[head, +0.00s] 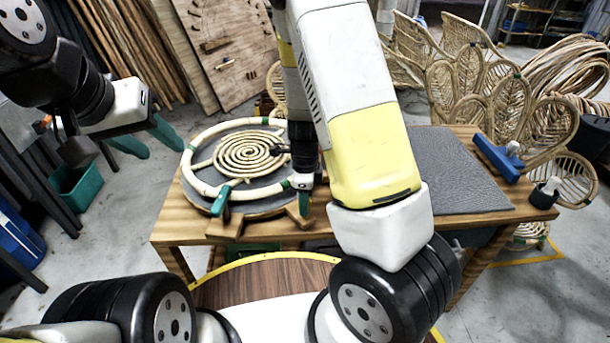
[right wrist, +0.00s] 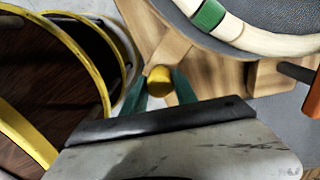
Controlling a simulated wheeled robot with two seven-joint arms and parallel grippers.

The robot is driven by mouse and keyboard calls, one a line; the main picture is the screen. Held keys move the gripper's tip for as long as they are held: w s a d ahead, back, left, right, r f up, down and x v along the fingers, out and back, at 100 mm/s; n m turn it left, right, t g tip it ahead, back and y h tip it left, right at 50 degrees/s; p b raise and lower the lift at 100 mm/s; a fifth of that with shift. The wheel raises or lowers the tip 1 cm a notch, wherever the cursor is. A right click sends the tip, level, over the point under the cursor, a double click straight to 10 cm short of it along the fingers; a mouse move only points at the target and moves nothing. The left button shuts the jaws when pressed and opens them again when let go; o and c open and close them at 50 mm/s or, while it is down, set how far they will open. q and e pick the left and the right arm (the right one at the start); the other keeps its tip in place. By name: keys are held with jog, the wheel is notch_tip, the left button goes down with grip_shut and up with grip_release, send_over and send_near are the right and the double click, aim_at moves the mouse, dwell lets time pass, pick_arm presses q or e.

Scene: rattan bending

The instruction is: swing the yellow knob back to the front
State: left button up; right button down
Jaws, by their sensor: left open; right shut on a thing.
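The yellow knob (right wrist: 160,80) shows in the right wrist view between the two teal fingers of my right gripper (right wrist: 160,88), which is shut on it. It sits by a wooden arm (right wrist: 150,35) beside the round jig. In the head view my right gripper (head: 304,198) is at the jig's front right, and the knob cannot be made out there. A pale rattan ring (head: 188,165) with green bands lies on the jig around a rattan spiral (head: 248,153). My left gripper (head: 149,140) is open and empty in the air left of the table.
The wooden table (head: 170,228) carries a grey mat (head: 455,175), a blue tool (head: 497,157) and a small bottle (head: 545,190) on the right. A teal handle (head: 221,200) stands at the jig's front left. Rattan chair backs (head: 475,85) are behind.

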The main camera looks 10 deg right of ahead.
jog(key=shift+s+a+m, duration=0.5)
jog(key=shift+a+m, duration=0.65)
jog(key=shift+a, duration=1.9)
jog(key=shift+s+a+m, duration=0.5)
jog(key=shift+a+m, duration=0.6)
jog(key=shift+a, duration=1.9)
jog(key=shift+s+a+m, duration=0.5)
jog(key=shift+a+m, duration=0.65)
jog(key=shift+a, duration=1.9)
jog(key=c, duration=1)
grip_release()
jog(key=shift+o, duration=0.2)
